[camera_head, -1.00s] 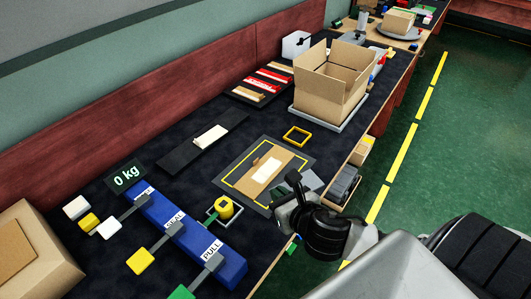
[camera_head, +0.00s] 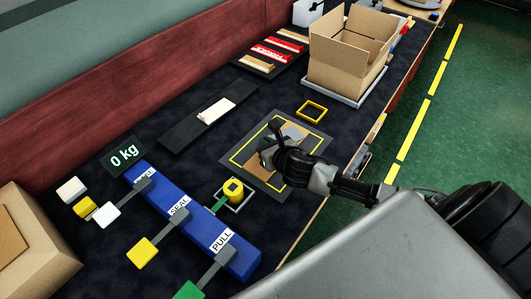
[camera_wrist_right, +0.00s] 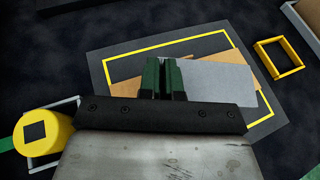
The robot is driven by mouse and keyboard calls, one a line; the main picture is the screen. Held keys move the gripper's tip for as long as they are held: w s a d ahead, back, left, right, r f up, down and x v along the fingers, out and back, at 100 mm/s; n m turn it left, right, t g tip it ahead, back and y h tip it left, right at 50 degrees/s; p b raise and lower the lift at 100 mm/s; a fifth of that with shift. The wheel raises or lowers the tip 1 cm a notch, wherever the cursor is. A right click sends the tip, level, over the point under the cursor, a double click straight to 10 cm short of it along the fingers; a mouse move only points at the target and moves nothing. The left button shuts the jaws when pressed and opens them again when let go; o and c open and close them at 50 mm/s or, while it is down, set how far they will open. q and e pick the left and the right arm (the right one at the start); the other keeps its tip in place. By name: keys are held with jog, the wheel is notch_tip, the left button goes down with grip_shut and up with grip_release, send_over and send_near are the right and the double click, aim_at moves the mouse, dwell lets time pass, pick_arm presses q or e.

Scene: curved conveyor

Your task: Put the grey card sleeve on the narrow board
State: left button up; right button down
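The grey card sleeve (camera_head: 296,132) is a flat grey sheet above the brown cardboard (camera_head: 262,160) on the yellow-lined mat (camera_head: 248,140). In the right wrist view the sleeve (camera_wrist_right: 218,82) extends right from my right gripper's green fingers (camera_wrist_right: 162,78), which are close together. My right gripper (camera_head: 268,152) appears shut on the sleeve's edge; the grip itself is hidden. A long narrow dark board (camera_head: 180,138) lies left of the mat, with a cream block (camera_head: 216,110) on it. My left gripper is not in view.
A yellow square frame (camera_head: 312,108) lies beyond the mat. An open carton (camera_head: 350,55) stands farther back. A yellow cylinder (camera_head: 234,191) and a blue bar with levers (camera_head: 190,215) are at the near side. The dark table between mat and narrow board is clear.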

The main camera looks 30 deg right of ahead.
jog(key=shift+w+a+f, duration=0.1)
jog(key=shift+w+f, duration=0.1)
jog(key=shift+f+b, duration=0.45)
jog(key=shift+f, duration=1.65)
jog(key=c, duration=1.3)
grip_release()
jog(key=shift+r, duration=0.2)
jog(key=v, duration=1.2)
jog(key=shift+p, duration=0.35)
jog(key=shift+f, duration=0.1)
